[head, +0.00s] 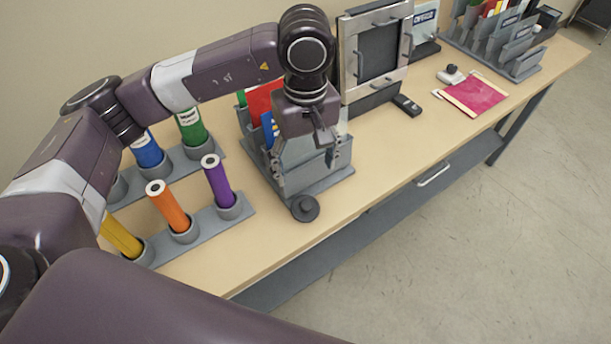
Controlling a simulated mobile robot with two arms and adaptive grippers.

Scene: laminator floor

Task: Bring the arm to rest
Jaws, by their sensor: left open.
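My left arm comes in from the left and arches over the wooden table (390,160). Its gripper (330,150) points down over the front of a grey rack (330,182) that holds red and blue sheets. The gripper is open, with nothing seen between its fingers. It looks close to the rack's upper parts; I cannot tell whether it touches them. My right gripper is not in view.
Grey holders with purple (217,180), orange (168,205), yellow, blue and green rolls stand left. A dark round knob (305,208) sits at the rack's front. Floor right is clear.

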